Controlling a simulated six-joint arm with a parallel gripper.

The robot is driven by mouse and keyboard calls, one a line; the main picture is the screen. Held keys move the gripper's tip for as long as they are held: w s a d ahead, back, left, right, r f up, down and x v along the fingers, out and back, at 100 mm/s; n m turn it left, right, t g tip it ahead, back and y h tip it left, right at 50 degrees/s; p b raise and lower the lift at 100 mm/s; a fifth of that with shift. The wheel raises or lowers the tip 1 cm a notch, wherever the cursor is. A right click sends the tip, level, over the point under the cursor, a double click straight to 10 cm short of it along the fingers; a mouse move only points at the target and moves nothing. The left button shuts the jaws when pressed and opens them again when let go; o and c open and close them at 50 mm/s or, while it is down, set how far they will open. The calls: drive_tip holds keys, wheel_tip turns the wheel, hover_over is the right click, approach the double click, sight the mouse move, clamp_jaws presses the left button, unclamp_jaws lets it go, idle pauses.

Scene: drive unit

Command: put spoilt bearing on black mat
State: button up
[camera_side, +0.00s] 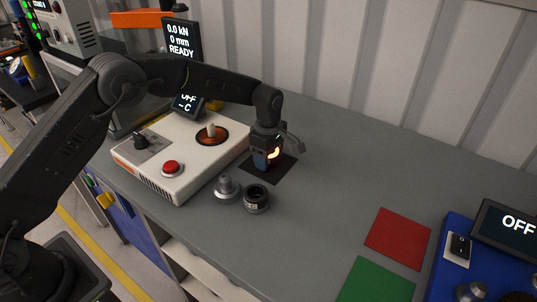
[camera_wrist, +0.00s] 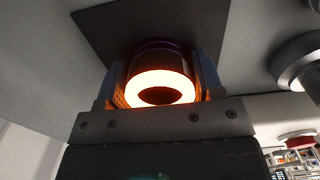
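A ring-shaped bearing (camera_wrist: 160,88) glows orange-white on its near face and has a dark purple side. It sits between the two fingers of my gripper (camera_wrist: 160,82), which appear to press on it from both sides. In the side view the glow (camera_side: 275,153) shows at the tip of my gripper (camera_side: 268,158), which points down over the black mat (camera_side: 276,176). The mat also shows beyond the bearing in the wrist view (camera_wrist: 105,25). Whether the bearing touches the mat cannot be told.
A grey stepped part (camera_side: 228,189) and a dark bearing (camera_side: 256,200) stand in front. Red (camera_side: 398,238) and green (camera_side: 376,282) mats and a blue unit (camera_side: 445,265) lie right.

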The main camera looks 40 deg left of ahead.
drive_tip(key=o, duration=0.4)
drive_tip(key=shift+r, duration=0.1)
wheel_tip(320, 180, up, 12)
drive_tip(key=shift+r, duration=0.15)
idle(0.3)
drive_tip(key=s+a+r+m+t, duration=0.1)
drive_tip(key=s+a+r+m, duration=0.25)
drive_tip(key=s+r, duration=0.35)
drive_tip(key=s+a+r+m+t, duration=0.2)
drive_tip(key=s+r+m, duration=0.35)
drive_tip(key=s, duration=0.25)
drive_tip(key=s+a+f+m+t, duration=0.1)
drive_tip(key=s+m, duration=0.3)
drive_tip(key=s, duration=0.6)
drive_tip(key=s+a+f+m+t, duration=0.1)
drive_tip(key=s+a+f+m, duration=0.1)
drive_tip(key=s+m, duration=0.3)
drive_tip(key=shift+s+f+t, duration=0.3)
drive_tip(key=shift+s+f, duration=0.1)
drive_tip(key=shift+s, duration=1.95)
